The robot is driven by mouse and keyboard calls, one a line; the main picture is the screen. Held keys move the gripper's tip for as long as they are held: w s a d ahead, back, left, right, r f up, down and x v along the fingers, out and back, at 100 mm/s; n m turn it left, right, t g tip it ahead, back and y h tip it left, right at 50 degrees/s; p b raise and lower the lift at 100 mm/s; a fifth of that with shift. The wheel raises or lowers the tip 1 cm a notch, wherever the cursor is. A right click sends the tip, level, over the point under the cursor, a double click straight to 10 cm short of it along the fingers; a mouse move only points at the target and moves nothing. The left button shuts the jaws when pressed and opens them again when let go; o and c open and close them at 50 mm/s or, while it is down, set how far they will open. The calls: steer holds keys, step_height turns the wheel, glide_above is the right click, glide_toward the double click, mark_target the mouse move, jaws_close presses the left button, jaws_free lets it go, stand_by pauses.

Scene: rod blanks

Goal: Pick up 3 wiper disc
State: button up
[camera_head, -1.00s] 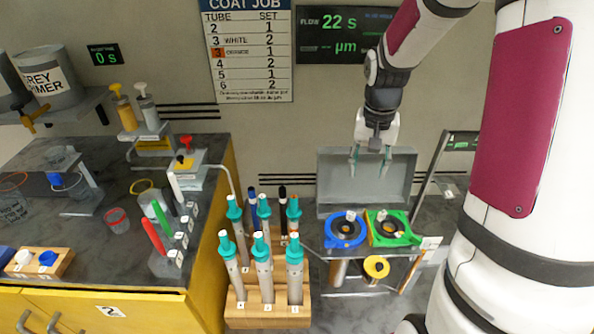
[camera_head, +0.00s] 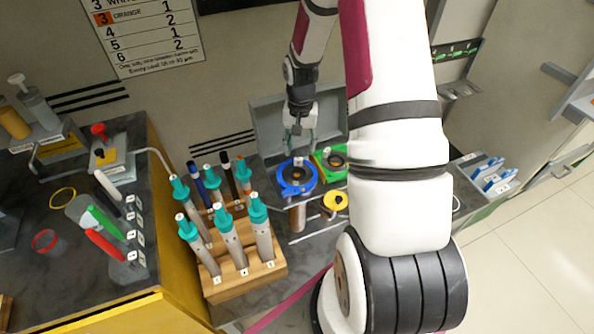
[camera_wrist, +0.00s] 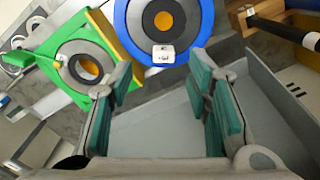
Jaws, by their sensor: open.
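A blue ring holder (camera_head: 284,187) with a dark, orange-centred disc (camera_head: 298,174) in it stands on a small stand. A green square holder (camera_head: 321,171) with a dark round opening is beside it, partly behind my arm. The blue holder also shows in the wrist view (camera_wrist: 125,22), with a white tag, and so does the green holder (camera_wrist: 47,66). I cannot tell which piece is the number 3 wiper disc. My gripper (camera_head: 298,129) is open and empty, above and behind the blue holder. In the wrist view its two teal-padded fingers (camera_wrist: 163,100) are apart over the grey tray.
The open grey tray (camera_head: 268,118) lies behind the holders. A yellow round piece (camera_head: 335,201) is below them. A wooden rack (camera_head: 262,278) of several teal-capped tubes stands in front left. A counter with pens is at the left. Blue-handled items (camera_head: 485,168) lie at the right.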

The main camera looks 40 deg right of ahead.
mark_target(298, 160)
steer(key=shift+a+f, duration=0.15)
steer(key=shift+f, duration=1.25)
steer(key=shift+a+f, duration=0.15)
steer(key=shift+f, duration=1.2)
jaws_close()
